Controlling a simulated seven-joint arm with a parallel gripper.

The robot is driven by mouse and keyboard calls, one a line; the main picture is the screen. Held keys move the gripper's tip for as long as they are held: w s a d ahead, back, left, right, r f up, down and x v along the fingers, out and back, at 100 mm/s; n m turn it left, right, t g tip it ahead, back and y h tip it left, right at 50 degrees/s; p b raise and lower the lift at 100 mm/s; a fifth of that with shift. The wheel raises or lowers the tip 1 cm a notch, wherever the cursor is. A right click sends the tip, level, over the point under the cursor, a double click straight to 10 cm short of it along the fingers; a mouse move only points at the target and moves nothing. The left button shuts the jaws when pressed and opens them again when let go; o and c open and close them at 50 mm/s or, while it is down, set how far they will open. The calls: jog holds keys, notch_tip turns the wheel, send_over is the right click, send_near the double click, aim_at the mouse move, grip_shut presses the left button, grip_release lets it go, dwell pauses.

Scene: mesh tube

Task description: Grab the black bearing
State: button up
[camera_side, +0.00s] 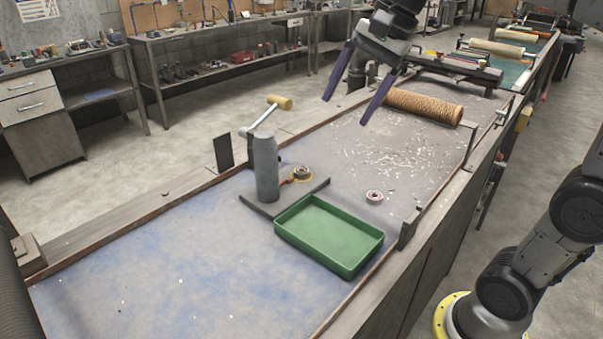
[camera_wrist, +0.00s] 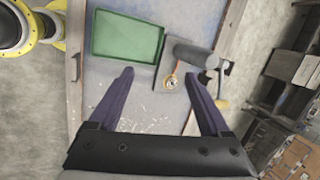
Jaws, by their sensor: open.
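Two small ring-shaped bearings show in the side view, and neither is clearly black. One bearing (camera_side: 374,196) lies flat on the table behind the green tray. I cannot make it out in the wrist view. The other bearing (camera_side: 302,172) sits on the base plate beside the grey press post, and it also shows in the wrist view (camera_wrist: 172,81). My gripper (camera_side: 345,111) hangs above the table, fingers spread and empty, apart from both bearings. Its two purple fingers also show in the wrist view (camera_wrist: 160,71).
A green tray (camera_side: 328,268), empty, stands in front of the bearings. The grey press post (camera_side: 265,168) with its yellow-ended lever rises at the left. A tan mesh tube (camera_side: 424,106) lies farther back, with white scraps on the table. The front left table is clear.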

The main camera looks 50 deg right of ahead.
jog(key=w+d+f+m, duration=0.1)
jog(key=w+d+m, duration=0.2)
jog(key=w, duration=0.4)
jog(key=m+g+y, duration=0.2)
jog(key=m, duration=0.2)
send_over(304, 169)
jog(key=d, duration=0.2)
jog(key=f, duration=1.9)
jog(key=shift+s+f, duration=0.15)
jog(key=shift+s, duration=0.25)
jog(key=shift+x, duration=2.9)
jog(key=shift+s, duration=0.2)
jog(key=shift+c, duration=0.2)
grip_shut()
